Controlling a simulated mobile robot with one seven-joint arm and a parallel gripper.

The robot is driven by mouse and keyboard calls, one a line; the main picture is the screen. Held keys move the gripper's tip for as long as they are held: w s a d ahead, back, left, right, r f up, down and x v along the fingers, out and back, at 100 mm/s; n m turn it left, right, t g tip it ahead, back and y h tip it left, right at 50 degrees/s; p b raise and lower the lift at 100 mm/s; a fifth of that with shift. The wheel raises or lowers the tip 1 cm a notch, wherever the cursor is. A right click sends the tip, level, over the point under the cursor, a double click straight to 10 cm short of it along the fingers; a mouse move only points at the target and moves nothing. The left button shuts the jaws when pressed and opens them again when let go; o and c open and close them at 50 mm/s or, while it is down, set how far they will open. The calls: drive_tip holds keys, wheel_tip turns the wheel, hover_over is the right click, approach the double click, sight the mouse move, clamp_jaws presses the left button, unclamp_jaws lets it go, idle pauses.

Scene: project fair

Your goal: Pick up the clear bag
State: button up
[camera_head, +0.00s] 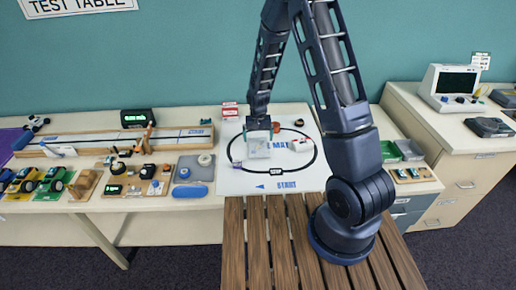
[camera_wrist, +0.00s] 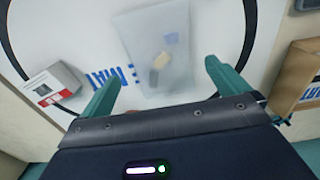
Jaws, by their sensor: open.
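My gripper (camera_wrist: 158,78) is open, with one teal finger on each side of the bag's near part. I cannot tell whether the fingers touch the bag or how high they are above the mat.
The white mat (camera_head: 235,180) has a black oval track. Toy vehicles (camera_head: 52,182) and parts crowd the left table. A terminal (camera_head: 453,83) stands far right.

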sight(258, 145)
drive_tip(key=shift+w+f, duration=0.2)
drive_tip(key=shift+f, duration=1.15)
drive_tip(key=shift+w+f, duration=0.15)
drive_tip(key=shift+f, duration=1.15)
drive_tip(key=c, duration=1)
